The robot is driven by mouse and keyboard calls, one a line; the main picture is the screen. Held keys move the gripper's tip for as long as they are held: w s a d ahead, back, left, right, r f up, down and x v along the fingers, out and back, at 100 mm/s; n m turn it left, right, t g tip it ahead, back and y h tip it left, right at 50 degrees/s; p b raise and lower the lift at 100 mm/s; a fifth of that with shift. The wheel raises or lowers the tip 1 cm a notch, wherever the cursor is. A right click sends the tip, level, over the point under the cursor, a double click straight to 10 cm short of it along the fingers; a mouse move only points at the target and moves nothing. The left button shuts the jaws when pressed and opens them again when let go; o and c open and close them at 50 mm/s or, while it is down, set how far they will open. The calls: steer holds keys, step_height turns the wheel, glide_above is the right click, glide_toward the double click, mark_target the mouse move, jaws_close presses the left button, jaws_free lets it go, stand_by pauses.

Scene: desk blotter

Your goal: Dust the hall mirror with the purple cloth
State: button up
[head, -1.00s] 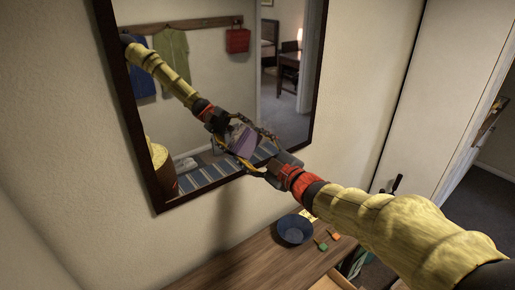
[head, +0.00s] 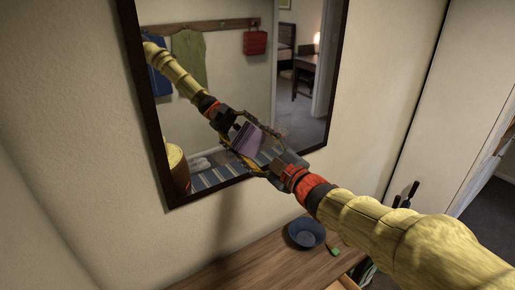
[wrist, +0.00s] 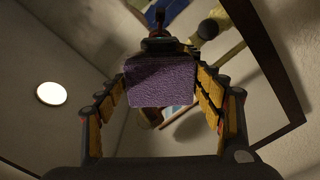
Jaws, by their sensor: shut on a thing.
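The hall mirror (head: 215,75) hangs on the wall in a dark frame and fills the upper left middle of the head view. My gripper (head: 262,160) is at the mirror's lower part, its fingers pointing at the glass. In the wrist view, the purple cloth (wrist: 162,86) sits between the yellow-padded fingers of my gripper (wrist: 160,100), which is shut on it. The cloth and gripper also show as a reflection in the glass. Whether the cloth touches the glass I cannot tell. In the head view the real cloth is mostly hidden by my gripper.
A wooden desk (head: 255,265) stands below the mirror, with a dark blue bowl (head: 306,233) and a small green block (head: 333,251) on it. A pale door (head: 440,110) is at the right. The wall left of the mirror is bare.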

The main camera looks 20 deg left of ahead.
mark_target(280, 131)
steer(key=shift+w+d+f+p, duration=0.15)
steer(key=shift+w+d+p, duration=0.3)
steer(key=shift+w+d, duration=0.85)
steer(key=shift+w+d+p, duration=0.45)
steer(key=shift+w+d, duration=0.65)
steer(key=shift+w, duration=0.25)
steer(key=shift+w+d+p, duration=0.4)
steer(key=shift+w+d, duration=0.7)
steer(key=shift+w, duration=0.25)
steer(key=shift+w+d+p, duration=0.45)
steer(key=shift+w+d, duration=0.65)
steer(key=shift+w, duration=0.25)
steer(key=shift+s+a+b, duration=0.75)
steer(key=shift+s+a, duration=0.25)
steer(key=shift+s, duration=0.25)
steer(key=shift+s+a+b, duration=1.3)
steer(key=shift+s+a, duration=0.5)
steer(key=shift+s, duration=0.25)
steer(key=shift+s+a+b, duration=1.3)
steer(key=shift+s+a, duration=0.5)
steer(key=shift+s, duration=0.2)
steer(key=shift+v, duration=2.95)
